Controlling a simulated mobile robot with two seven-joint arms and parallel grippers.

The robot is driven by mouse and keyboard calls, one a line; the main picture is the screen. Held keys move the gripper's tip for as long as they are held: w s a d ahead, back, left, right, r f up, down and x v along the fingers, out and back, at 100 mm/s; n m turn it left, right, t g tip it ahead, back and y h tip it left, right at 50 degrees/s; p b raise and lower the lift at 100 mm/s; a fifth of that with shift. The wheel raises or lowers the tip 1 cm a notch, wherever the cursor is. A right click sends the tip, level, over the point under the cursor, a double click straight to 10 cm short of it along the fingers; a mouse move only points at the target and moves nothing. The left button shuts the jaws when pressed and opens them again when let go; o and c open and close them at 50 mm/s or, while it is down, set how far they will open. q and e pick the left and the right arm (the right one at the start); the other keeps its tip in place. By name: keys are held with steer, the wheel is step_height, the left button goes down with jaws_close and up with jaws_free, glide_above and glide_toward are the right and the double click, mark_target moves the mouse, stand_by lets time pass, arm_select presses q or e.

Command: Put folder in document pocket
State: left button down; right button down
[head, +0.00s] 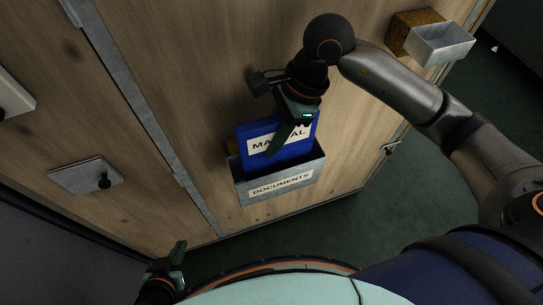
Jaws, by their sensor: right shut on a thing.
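The folder (248,131) is blue with a white label whose lettering is partly covered by my gripper. It stands upright at the mouth of the document pocket (245,195), a grey metal box labelled DOCUMENTS on the wooden panel. The folder's lower part is behind the pocket's front wall; how deep it sits is hidden. My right gripper (286,137) is shut on the folder's upper part, its finger lying across the label. My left gripper (175,266) is at the bottom left, well away from the pocket. Its jaw opening is not clear.
An empty-looking metal bin (440,45) is fixed at the upper right of the panel. A latch (393,146) is at the panel's right edge. Green floor (385,205) is clear below.

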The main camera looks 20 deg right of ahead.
step_height(320, 180, down, 5)
steer(key=shift+f, duration=0.25)
steer(key=c, duration=1.2)
jaws_free()
steer(key=shift+f+b, duration=0.1)
steer(key=shift+b, duration=0.25)
steer(key=shift+o, duration=1.2)
steer(key=shift+r, duration=0.2)
steer(key=shift+r+p, duration=0.3)
steer(key=shift+p, duration=0.05)
steer(key=v, duration=1.1)
steer(key=shift+d+r, duration=0.2)
